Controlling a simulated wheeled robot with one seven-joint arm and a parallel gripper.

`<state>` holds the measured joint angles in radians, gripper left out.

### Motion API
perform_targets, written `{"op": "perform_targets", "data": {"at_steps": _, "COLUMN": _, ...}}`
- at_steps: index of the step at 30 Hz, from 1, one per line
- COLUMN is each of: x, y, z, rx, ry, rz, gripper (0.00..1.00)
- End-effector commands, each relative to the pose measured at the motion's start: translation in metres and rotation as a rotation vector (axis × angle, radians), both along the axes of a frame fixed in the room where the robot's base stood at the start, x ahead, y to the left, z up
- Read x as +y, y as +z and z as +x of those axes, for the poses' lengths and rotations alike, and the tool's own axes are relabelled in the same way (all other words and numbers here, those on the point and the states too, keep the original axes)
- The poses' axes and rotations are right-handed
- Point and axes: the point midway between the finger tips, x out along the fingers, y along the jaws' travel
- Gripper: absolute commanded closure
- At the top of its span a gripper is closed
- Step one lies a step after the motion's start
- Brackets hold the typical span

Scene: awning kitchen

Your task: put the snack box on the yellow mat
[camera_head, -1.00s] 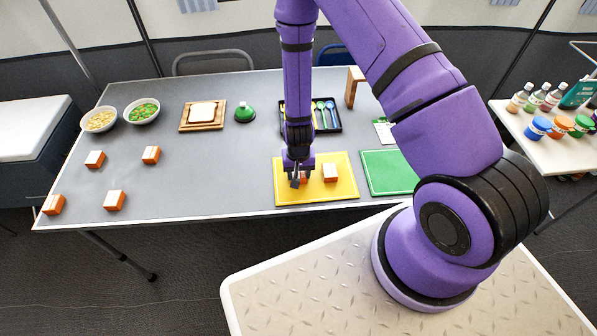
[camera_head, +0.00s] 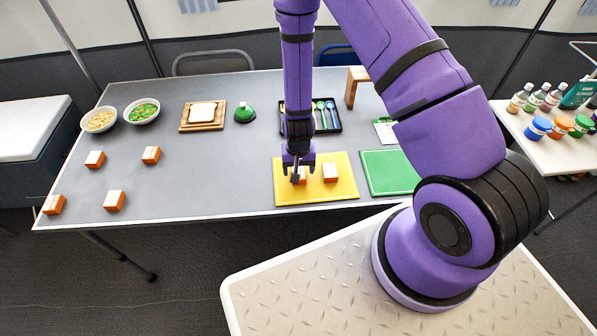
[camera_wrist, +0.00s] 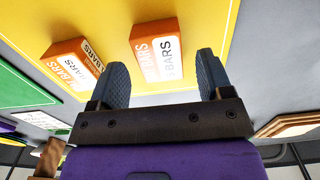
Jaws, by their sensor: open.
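The yellow mat (camera_head: 343,188) lies near the front edge of the grey table, right of centre. Two orange-and-white snack boxes rest on it: one on the right (camera_head: 330,173) and one on the left (camera_head: 302,178), partly hidden by my gripper. My gripper (camera_head: 296,176) is open, just above the left box. In the wrist view its fingers (camera_wrist: 164,78) are apart, with the nearer box (camera_wrist: 158,52) beyond the gap between them and the other box (camera_wrist: 72,66) to the left. Several more snack boxes stand on the left of the table, such as one near the bowls (camera_head: 95,159).
A green mat (camera_head: 388,172) lies right of the yellow one. Behind are a cutlery tray (camera_head: 333,130), a green bell-like object (camera_head: 244,113), a bread board (camera_head: 187,127) and two bowls (camera_head: 99,120).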

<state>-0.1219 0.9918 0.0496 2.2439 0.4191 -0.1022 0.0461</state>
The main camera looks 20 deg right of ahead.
Motion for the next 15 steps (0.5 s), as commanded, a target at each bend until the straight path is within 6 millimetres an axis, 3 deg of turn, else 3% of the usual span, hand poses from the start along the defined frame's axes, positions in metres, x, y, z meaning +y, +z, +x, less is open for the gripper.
{"op": "perform_targets", "data": {"at_steps": 15, "x": 0.000, "y": 0.081, "z": 0.000, "rx": -0.003, "ry": 0.001, "rz": -0.001, "gripper": 0.27}}
